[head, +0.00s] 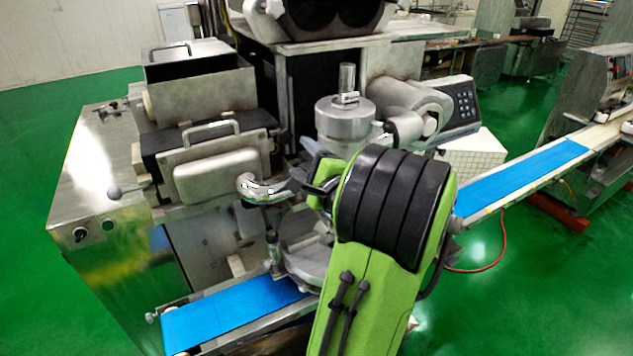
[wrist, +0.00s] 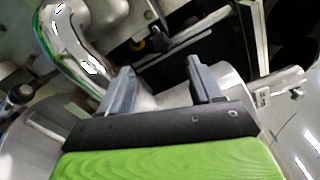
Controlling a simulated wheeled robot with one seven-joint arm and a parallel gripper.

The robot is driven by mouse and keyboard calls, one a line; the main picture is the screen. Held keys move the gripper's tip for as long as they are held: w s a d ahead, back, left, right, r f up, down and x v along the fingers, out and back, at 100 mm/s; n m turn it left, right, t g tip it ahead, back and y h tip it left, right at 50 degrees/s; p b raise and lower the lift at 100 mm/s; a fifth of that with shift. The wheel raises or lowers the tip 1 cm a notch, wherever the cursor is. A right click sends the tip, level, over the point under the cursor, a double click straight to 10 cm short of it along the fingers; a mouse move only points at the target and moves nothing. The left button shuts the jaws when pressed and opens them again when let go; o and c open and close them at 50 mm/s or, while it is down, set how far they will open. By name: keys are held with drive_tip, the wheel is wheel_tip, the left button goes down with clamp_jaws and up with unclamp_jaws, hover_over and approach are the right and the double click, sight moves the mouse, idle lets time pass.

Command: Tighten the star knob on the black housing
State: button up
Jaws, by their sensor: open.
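My gripper (wrist: 160,68) is open, with its two grey fingers apart and nothing visible between them. In the head view, my gripper (head: 302,183) is beside the bent steel pipe, partly covered by my green arm. A small dark knob (wrist: 178,38) shows beyond the fingertips in the wrist view, apart from them; its star shape is too small to be sure of. It sits by a dark housing (wrist: 215,55). In the head view, the black housing (head: 152,142) is behind a grey cover with a handle. I cannot make out the knob there.
The bent steel pipe (head: 262,190) is close to my gripper and also shows in the wrist view (wrist: 62,45). A steel cylinder (head: 345,118) stands behind my arm. Blue conveyor belts (head: 225,316) run low at left and out to the right.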

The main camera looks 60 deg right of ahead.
drive_tip(key=b+v, duration=0.1)
drive_tip(key=v, duration=0.5)
drive_tip(key=shift+b, duration=0.35)
